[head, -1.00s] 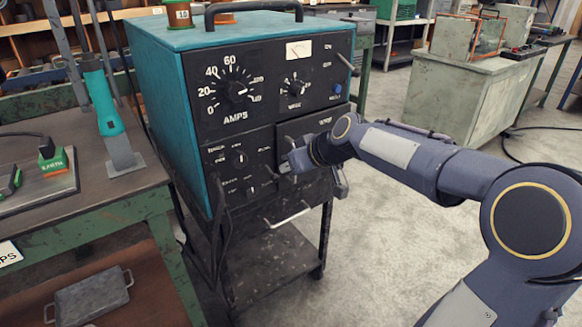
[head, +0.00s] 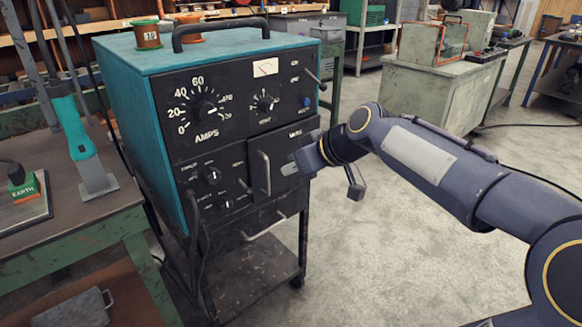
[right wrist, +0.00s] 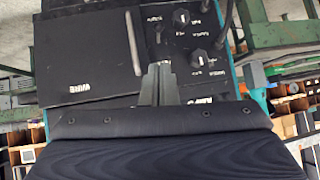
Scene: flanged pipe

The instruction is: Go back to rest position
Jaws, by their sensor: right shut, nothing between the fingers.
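My right gripper (head: 290,168) is in front of the lower panel of the teal welding machine (head: 115,95), with its arm coming in from the right. In the right wrist view its fingers (right wrist: 158,84) are together with nothing between them, pointing at the machine's front. The small door marked WIRE (head: 281,155) with its upright handle (head: 264,173) is beside the fingertips. The door looks shut, and the fingers look apart from the handle. The door fills the upper left of the right wrist view (right wrist: 85,60). My left gripper is in neither current view.
The machine stands on a dark wheeled cart (head: 255,275) with a lower handle (head: 265,228). A green-framed workbench (head: 75,235) is close on the left. A pale metal cabinet (head: 430,95) stands at the back right. The floor (head: 400,255) to the right is clear.

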